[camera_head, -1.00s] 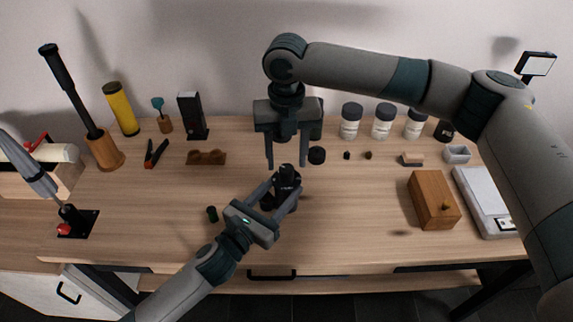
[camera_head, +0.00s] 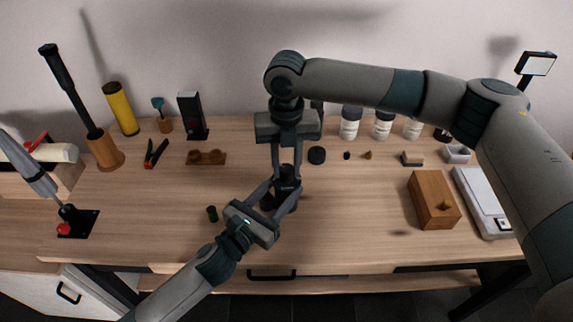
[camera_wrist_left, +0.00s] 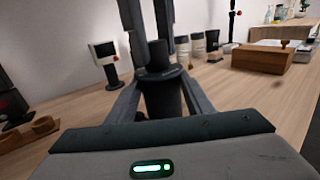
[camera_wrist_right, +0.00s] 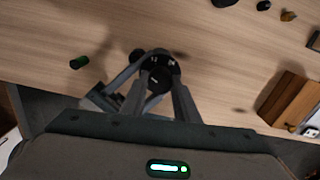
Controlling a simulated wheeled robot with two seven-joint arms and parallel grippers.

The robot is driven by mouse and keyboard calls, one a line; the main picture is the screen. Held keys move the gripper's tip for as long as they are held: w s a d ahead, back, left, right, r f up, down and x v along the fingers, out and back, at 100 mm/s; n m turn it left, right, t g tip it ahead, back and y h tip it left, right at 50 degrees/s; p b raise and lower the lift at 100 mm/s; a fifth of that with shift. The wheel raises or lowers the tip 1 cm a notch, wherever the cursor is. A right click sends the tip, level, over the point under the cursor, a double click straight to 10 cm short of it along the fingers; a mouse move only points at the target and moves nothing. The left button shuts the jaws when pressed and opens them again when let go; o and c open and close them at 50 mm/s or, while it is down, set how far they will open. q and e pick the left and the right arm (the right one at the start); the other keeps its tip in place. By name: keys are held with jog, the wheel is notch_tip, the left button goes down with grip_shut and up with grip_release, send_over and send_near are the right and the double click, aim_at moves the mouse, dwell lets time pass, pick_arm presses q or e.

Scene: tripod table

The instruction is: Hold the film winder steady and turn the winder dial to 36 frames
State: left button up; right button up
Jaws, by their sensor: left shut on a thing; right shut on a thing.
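The black film winder (camera_head: 285,188) stands upright on the table. It also shows in the left wrist view (camera_wrist_left: 163,98), with a knob-like winder dial (camera_wrist_left: 157,54) on top. My left gripper (camera_head: 280,197) is shut around the winder's body from the front. My right gripper (camera_head: 287,166) points straight down from above and is shut on the dial, a finger on each side. In the right wrist view the dial's top (camera_wrist_right: 158,73) shows white markings, too small to read surely. The right gripper partly hides the dial in the head view.
A small dark green cylinder (camera_head: 212,214) lies left of the winder. A round black lid (camera_head: 317,155) sits behind it. A wooden box (camera_head: 433,200) and a scale (camera_head: 484,203) stand at the right. White jars (camera_head: 350,124) stand at the back.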

jog(key=shift+m, duration=0.5)
jog(key=m, duration=0.2)
jog(key=shift+m, duration=0.3)
jog(key=m, duration=0.3)
jog(key=shift+m, duration=0.3)
jog(key=m, duration=1.4)
jog(key=shift+m, duration=0.3)
jog(key=m, duration=0.4)
jog(key=shift+m, duration=1.9)
pick_arm(q)
jog(key=shift+f, duration=0.1)
